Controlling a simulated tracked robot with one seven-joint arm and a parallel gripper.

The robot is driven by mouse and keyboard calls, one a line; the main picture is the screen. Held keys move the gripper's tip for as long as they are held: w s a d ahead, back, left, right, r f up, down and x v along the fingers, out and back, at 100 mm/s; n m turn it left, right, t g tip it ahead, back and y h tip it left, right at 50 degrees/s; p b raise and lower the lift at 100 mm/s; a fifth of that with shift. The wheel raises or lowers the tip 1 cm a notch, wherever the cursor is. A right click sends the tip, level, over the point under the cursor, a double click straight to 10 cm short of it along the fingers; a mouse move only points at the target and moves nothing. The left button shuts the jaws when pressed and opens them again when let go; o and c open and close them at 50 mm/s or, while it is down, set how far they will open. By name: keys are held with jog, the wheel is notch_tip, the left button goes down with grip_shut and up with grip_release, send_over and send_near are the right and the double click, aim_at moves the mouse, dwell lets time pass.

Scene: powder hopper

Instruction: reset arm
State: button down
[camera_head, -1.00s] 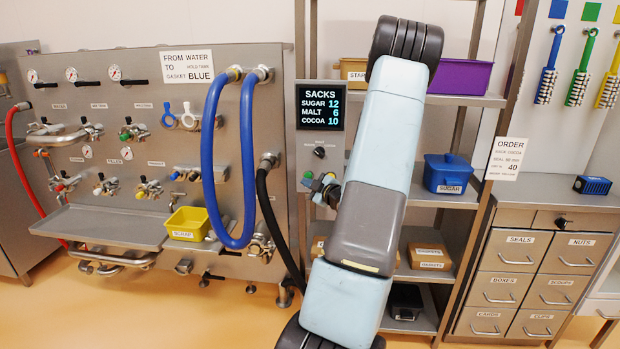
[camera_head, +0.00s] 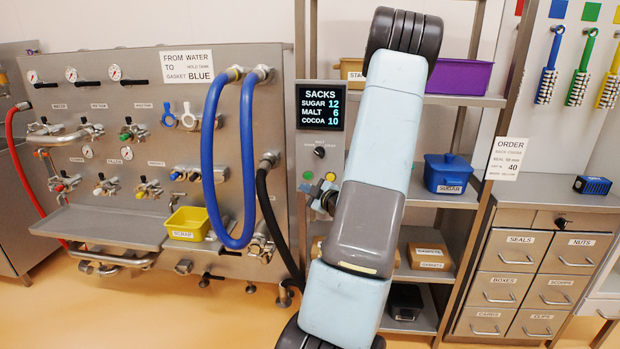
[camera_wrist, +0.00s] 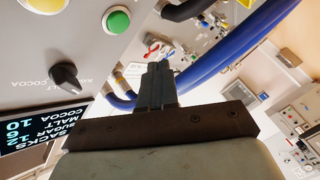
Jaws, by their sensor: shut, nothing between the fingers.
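My gripper (camera_wrist: 158,72) points away from the camera in the wrist view, its dark fingers together with nothing between them. In the head view my gripper (camera_head: 322,200) shows only partly beside my blue-grey arm, in front of the grey control panel. The panel carries a green button (camera_wrist: 117,20), a yellow button (camera_wrist: 45,3) and a black selector knob (camera_wrist: 65,76). The fingers look apart from these. The knob also shows in the head view (camera_head: 319,152), below the SACKS display (camera_head: 321,107), which reads sugar 12, malt 6, cocoa 10.
Blue hoses (camera_head: 248,155) and a black hose (camera_head: 268,210) hang left of the panel. A yellow scrap bin (camera_head: 187,222) sits on the steel shelf. To the right are a blue sugar tub (camera_head: 447,173), a purple bin (camera_head: 460,77) and drawers (camera_head: 515,250). Orange floor lies open at lower left.

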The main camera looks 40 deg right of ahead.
dwell(0.3)
jog(key=a+r+m+g+h, duration=0.35)
jog(key=a+r+g, duration=0.35)
jog(key=a+r, duration=0.85)
jog(key=s+a+r+m+g+y, duration=0.2)
jog(key=s+a, duration=0.8)
jog(key=s, duration=0.1)
jog(key=s+a+r+m+g+y, duration=0.2)
jog(key=s+a+m, duration=0.1)
jog(key=s+a, duration=0.8)
jog(key=shift+s+a+r+g+y, duration=0.2)
jog(key=shift+s+r+g+y, duration=0.15)
jog(key=shift+s, duration=0.15)
jog(key=shift+m, duration=0.25)
